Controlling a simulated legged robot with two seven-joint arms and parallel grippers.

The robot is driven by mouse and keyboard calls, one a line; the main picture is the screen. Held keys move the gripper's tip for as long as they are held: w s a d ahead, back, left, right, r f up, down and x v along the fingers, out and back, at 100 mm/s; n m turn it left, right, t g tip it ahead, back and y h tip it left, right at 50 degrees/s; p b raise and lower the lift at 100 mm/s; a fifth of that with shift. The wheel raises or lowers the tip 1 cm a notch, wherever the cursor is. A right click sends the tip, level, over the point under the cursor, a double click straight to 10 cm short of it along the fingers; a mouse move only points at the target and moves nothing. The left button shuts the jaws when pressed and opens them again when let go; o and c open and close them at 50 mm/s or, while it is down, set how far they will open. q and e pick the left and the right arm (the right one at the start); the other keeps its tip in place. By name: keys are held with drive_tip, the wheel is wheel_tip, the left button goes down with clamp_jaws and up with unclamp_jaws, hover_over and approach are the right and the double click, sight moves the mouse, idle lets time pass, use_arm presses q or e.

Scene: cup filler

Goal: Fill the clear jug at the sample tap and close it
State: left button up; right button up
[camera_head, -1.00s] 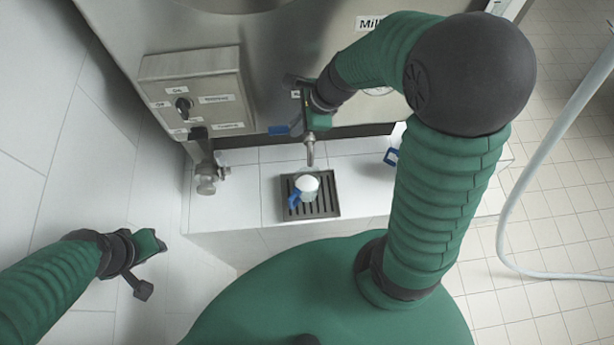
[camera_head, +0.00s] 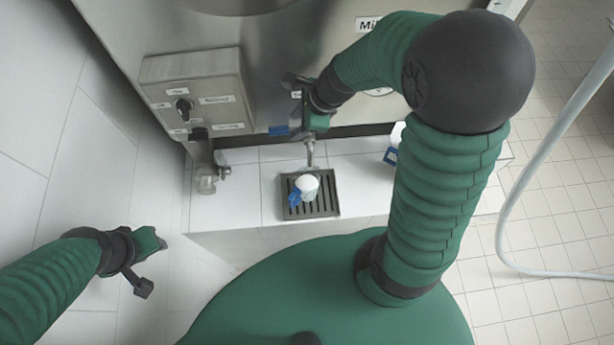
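The clear jug (camera_head: 308,187) stands on the drip grate below the sample tap (camera_head: 310,153). White shows at its top, and its blue handle (camera_head: 295,198) points left. I cannot make out a stream between the spout and the jug. My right gripper (camera_head: 299,103) is up at the tap body, above the spout, beside a blue lever (camera_head: 278,131). Its fingers overlap the dark tap parts, so its grip is unclear. My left gripper (camera_head: 153,265) is open and empty, low at the left, away from the jug.
The drip grate (camera_head: 325,205) sits in a white tiled ledge (camera_head: 235,205). A control box (camera_head: 195,90) with a knob and a pipe valve (camera_head: 208,180) are to its left. A white hose (camera_head: 510,215) hangs at right.

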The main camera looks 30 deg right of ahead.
drive_tip(key=v, duration=1.6)
drive_tip(key=shift+d+r+b, duration=0.2)
drive_tip(key=shift+r+b, duration=0.05)
drive_tip(key=shift+b, duration=0.2)
drive_tip(key=shift+w, duration=0.1)
idle(1.8)
